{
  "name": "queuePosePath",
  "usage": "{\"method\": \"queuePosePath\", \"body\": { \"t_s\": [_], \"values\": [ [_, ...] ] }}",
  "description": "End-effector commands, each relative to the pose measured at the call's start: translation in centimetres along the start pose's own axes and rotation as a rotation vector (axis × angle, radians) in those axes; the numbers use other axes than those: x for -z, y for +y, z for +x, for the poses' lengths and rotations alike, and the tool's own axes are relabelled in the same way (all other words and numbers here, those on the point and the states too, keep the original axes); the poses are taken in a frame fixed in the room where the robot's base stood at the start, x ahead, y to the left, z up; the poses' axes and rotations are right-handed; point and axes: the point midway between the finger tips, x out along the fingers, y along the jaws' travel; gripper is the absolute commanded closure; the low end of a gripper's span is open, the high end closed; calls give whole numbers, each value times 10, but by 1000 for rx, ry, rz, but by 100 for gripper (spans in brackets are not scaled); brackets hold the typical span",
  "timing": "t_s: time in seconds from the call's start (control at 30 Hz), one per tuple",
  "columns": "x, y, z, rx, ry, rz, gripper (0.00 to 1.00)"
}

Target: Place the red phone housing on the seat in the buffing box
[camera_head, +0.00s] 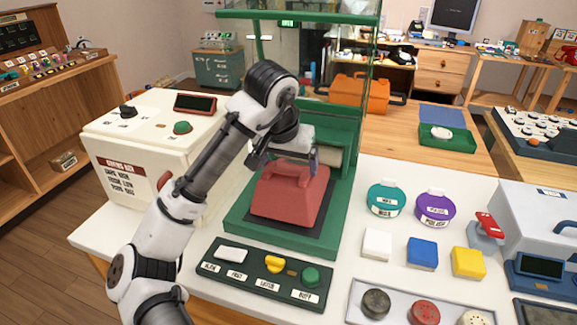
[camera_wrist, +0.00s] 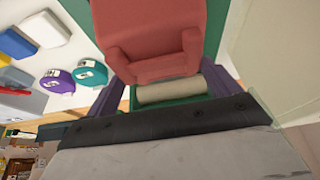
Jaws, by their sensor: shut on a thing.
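The red phone housing (camera_head: 289,200) is upright inside the green buffing box (camera_head: 238,228), over the dark square seat (camera_head: 300,241). Its lower edge looks at or just above the seat; I cannot tell whether it bears on it. My gripper (camera_head: 289,163) is at the top of the housing, shut on it, with one purple finger showing at the right. In the wrist view the housing (camera_wrist: 152,35) lies between the purple fingers of my gripper (camera_wrist: 163,88). A pale roller (camera_wrist: 170,91) shows close behind it.
A glass pane (camera_head: 352,75) rises at the box's right side. In front is a dark panel with switches (camera_head: 262,275). A white machine (camera_head: 150,140) stands left. Teal (camera_head: 386,199) and purple (camera_head: 435,208) round pieces and coloured blocks lie right.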

Motion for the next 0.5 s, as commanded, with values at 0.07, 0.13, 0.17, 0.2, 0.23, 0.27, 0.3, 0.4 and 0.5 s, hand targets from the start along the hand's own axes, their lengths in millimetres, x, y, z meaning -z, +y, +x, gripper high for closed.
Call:
{"method": "queuePosePath", "body": {
  "t_s": [0.07, 0.13, 0.17, 0.2, 0.23, 0.27, 0.3, 0.4, 0.5],
  "values": [
    [-4, 0, 10, -3, 0, 0, 59],
    [-3, 0, 14, -1, 1, 0, 59],
    [-3, 0, 16, 0, 1, 0, 59],
    [-3, 0, 17, 0, 2, 0, 59],
    [-3, 0, 17, 0, 2, 0, 59],
    [-3, 0, 17, 1, 2, 0, 59],
    [-3, 0, 17, 1, 2, 0, 59],
    [-3, 0, 17, 1, 2, 0, 59],
    [-4, 0, 20, 0, 2, 0, 59]
  ]
}}
